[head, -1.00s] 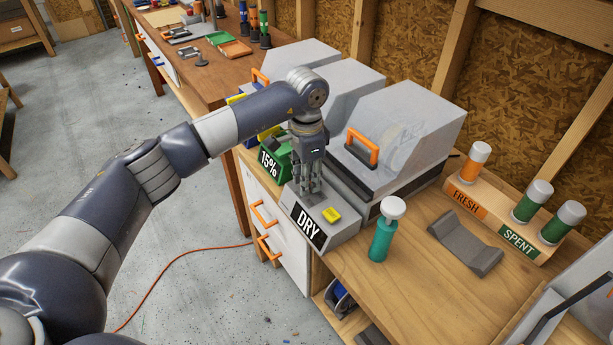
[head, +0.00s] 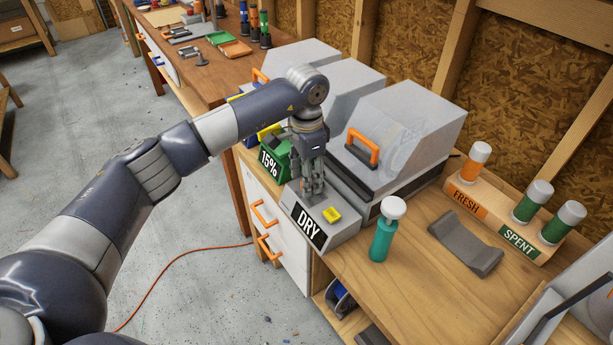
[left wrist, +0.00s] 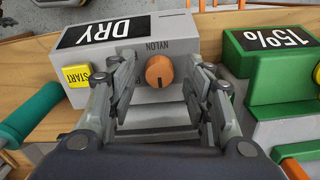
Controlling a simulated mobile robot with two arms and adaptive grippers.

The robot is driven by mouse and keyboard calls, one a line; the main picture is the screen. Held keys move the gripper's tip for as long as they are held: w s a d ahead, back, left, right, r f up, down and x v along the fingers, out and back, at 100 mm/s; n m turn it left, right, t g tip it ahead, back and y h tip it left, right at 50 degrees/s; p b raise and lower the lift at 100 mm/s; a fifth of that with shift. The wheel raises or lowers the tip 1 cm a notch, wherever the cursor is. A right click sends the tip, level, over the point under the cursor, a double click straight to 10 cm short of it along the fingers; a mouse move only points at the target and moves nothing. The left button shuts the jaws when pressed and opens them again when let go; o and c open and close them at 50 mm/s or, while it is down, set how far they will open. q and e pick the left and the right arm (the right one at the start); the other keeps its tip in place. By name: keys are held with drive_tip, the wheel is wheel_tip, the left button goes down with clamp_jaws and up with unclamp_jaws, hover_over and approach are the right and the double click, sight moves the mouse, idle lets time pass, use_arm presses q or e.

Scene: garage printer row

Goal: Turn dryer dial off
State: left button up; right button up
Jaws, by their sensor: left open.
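The dryer dial (left wrist: 159,72) is a round orange knob with a dark pointer mark, beside the word NYLON on the grey DRY panel in the left wrist view. My left gripper (left wrist: 163,80) is open, with one finger on each side of the dial. I cannot tell whether the fingers touch it. In the head view my left gripper (head: 312,190) points down at the DRY panel (head: 347,229), and its fingers hide the dial. A yellow START button (head: 332,214) is on the same panel. My right gripper is not in view.
The grey dryer body with an orange handle (head: 361,147) rises behind. A FRESH and SPENT rack (head: 495,220) is further right.

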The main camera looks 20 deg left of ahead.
use_arm(q)
wheel_tip(320, 180, up, 12)
drive_tip(key=shift+f, duration=0.25)
drive_tip(key=shift+f, duration=0.1)
idle(0.4)
